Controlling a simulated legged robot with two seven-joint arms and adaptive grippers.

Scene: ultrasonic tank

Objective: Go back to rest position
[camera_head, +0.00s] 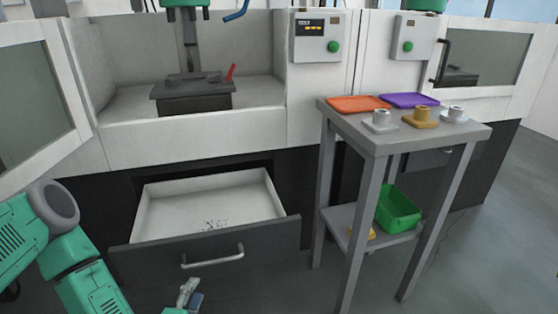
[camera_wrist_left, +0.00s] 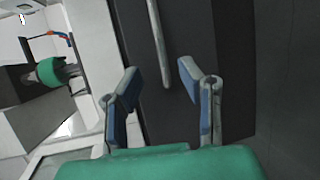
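My left gripper (camera_head: 190,294) is low in the head view, just in front of the open drawer's dark front (camera_head: 212,252). In the left wrist view, my left gripper (camera_wrist_left: 155,85) has its two blue-padded fingers spread apart with nothing between them. The drawer's metal handle (camera_wrist_left: 158,40) shows beyond the fingertips, and the gripper is not closed around it. The handle also shows in the head view (camera_head: 212,260). My right gripper is in neither view.
The pulled-out white drawer (camera_head: 160,212) sticks out from the machine. A grey side table (camera_head: 374,141) to its right holds orange and purple trays and several metal parts. A green bin (camera_head: 398,209) is on its lower shelf. Open floor lies at the far right.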

